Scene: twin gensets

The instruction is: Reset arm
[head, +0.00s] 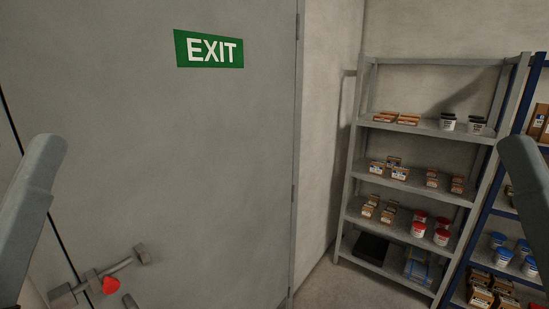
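My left arm (30,205) comes in at the left edge as a grey link. My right arm (528,200) comes in at the right edge as another grey link. Neither gripper shows in the head view, so whether they hold anything cannot be seen. A large grey door (180,160) fills the left and middle, with a green EXIT sign (209,50) near its top. A grey lever handle (118,266) with a red part (110,285) is low on the left.
A grey shelf unit (352,150) against the back wall holds small boxes, tubs with red lids (442,233) and a dark case (371,248). A blue shelf unit (491,208) with blue-lidded tubs (498,241) stands at the right. Some bare floor (325,285) shows before the grey shelf.

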